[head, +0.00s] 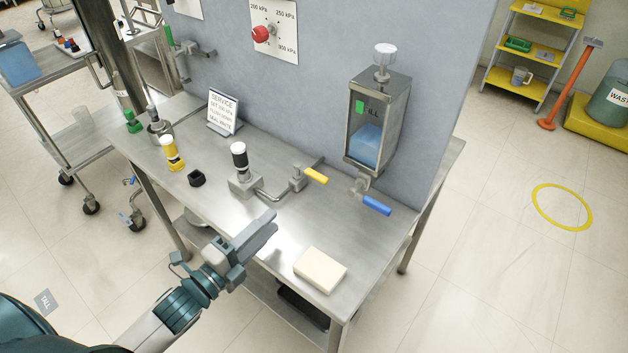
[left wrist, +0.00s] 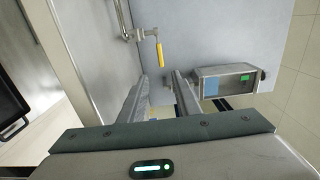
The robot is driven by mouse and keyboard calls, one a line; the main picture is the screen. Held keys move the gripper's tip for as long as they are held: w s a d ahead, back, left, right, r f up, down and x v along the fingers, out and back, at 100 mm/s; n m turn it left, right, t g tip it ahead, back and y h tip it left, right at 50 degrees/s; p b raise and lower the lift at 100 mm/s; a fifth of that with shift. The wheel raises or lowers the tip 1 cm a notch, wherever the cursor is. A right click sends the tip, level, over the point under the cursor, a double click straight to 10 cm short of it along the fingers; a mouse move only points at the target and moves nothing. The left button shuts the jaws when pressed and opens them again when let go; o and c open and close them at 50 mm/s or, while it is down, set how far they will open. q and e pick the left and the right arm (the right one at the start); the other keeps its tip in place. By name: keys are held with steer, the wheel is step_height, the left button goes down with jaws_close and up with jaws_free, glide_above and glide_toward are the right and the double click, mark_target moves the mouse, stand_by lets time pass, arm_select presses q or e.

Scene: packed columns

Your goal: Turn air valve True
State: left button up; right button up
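A valve with a yellow lever (head: 316,176) stands on the metal table, joined by a pipe to a block carrying a black-and-white column (head: 239,158). The lever also shows in the left wrist view (left wrist: 160,54), ahead of the fingertips. A second valve with a blue lever (head: 377,205) sits below the clear fill tank (head: 372,120). My left gripper (head: 268,224) is above the table's front part, apart from the yellow lever. In the left wrist view it is open, with nothing between its fingers (left wrist: 162,77). My right gripper is not in view.
A cream block (head: 320,270) lies at the table's front right. A yellow-and-white column (head: 172,153), a black ring (head: 196,178) and a service sign (head: 223,112) are to the left. A grey panel (head: 320,70) with a red pressure knob (head: 261,34) rises behind.

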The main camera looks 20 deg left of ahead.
mark_target(316, 180)
arm_select(q)
steer(key=p+x, duration=0.5)
steer(key=x, duration=1.1)
steer(key=shift+w+d, duration=0.2)
steer(key=shift+w, duration=0.35)
jaws_close()
